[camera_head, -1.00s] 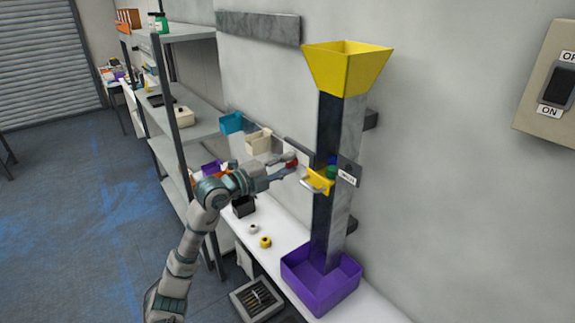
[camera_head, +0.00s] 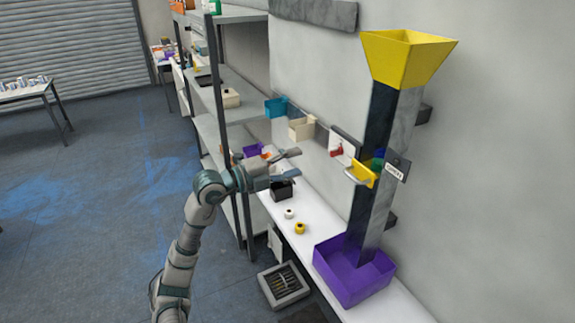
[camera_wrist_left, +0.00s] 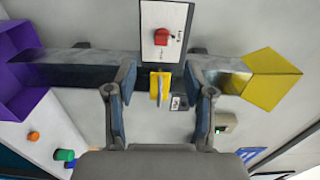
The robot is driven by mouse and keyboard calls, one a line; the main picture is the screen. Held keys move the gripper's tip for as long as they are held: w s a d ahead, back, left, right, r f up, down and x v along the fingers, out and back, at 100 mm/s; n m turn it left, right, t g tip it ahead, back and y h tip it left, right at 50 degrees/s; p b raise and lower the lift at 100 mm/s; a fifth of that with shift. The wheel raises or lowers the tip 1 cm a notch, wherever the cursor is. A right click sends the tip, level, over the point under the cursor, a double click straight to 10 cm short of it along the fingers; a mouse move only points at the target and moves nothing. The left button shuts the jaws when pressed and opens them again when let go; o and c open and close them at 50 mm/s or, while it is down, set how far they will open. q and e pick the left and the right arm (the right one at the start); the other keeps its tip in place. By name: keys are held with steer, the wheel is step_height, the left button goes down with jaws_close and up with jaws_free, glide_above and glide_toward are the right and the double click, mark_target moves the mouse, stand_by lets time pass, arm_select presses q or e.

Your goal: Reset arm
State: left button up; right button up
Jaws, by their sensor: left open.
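My left gripper (camera_head: 298,163) is open and empty, in the air to the left of the dark chute (camera_head: 378,160). A clear gap separates its fingertips from the chute's yellow handle (camera_head: 361,175). In the left wrist view the open fingers (camera_wrist_left: 160,88) frame the yellow handle (camera_wrist_left: 160,84), with nothing between the fingertips themselves. A red switch (camera_wrist_left: 162,37) on a pale plate lies beyond. My right arm is not in view.
A yellow funnel (camera_head: 408,58) tops the chute and a purple bin (camera_head: 350,285) sits at its foot on the white bench (camera_head: 318,270). White (camera_head: 289,213) and yellow (camera_head: 300,228) rolls lie on the bench. Grey shelves (camera_head: 225,75) stand behind my left arm.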

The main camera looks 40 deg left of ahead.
arm_select(q)
steer(key=shift+s+a+f, duration=0.1)
steer(key=shift+s+a, duration=0.4)
steer(key=shift+s, duration=0.05)
steer(key=shift+d, duration=0.25)
